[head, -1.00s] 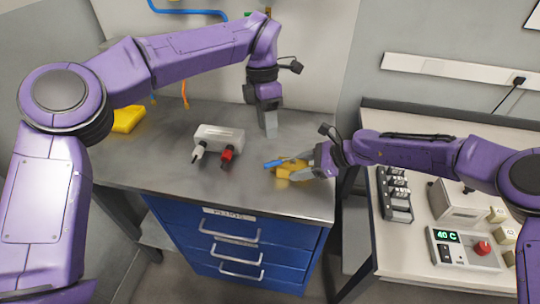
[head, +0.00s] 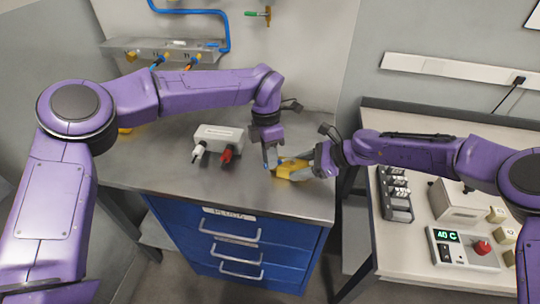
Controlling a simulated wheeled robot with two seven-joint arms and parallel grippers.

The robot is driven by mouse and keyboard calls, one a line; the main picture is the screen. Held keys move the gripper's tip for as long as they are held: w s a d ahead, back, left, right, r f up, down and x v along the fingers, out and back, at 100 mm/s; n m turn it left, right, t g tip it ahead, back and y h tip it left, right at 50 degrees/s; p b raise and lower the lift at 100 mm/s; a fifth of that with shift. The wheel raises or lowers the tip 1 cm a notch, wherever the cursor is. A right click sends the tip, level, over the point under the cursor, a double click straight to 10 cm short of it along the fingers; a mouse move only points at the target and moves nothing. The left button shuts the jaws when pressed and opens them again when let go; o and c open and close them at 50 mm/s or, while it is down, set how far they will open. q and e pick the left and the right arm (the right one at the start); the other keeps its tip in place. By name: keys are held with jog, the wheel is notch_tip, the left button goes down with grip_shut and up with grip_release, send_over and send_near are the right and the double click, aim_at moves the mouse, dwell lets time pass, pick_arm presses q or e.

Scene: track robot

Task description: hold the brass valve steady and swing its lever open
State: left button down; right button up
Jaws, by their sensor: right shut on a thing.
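The brass valve (head: 293,172) lies on the grey metal bench top near its right front edge. My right gripper (head: 316,170) comes in from the right and is shut on the valve's right side. My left gripper (head: 270,164) points down at the valve's left end, where the blue lever showed before. The lever is now mostly hidden behind the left gripper's fingers. I cannot tell whether those fingers are open or shut, or whether they touch the lever.
A grey box with white and red plugs (head: 218,142) stands left of the valve. A blue drawer cabinet (head: 235,240) is under the bench. Blue pipes and a manifold (head: 165,48) are on the back wall. A side table with a control box (head: 462,248) stands at right.

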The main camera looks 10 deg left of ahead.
jog(key=shift+f, duration=0.15)
pick_arm(q)
jog(key=m, duration=0.1)
jog(key=w+m, duration=0.1)
jog(key=m, duration=0.1)
jog(key=w+m, duration=0.1)
jog(key=shift+w+a+m+y, duration=0.15)
jog(key=shift+a+m+y, duration=0.15)
jog(key=shift+y, duration=0.1)
jog(key=c, duration=1.1)
grip_release()
notch_tip(320, 180, up, 12)
jog(key=w, duration=0.2)
jog(key=shift+a, duration=0.2)
jog(key=shift+w, duration=0.1)
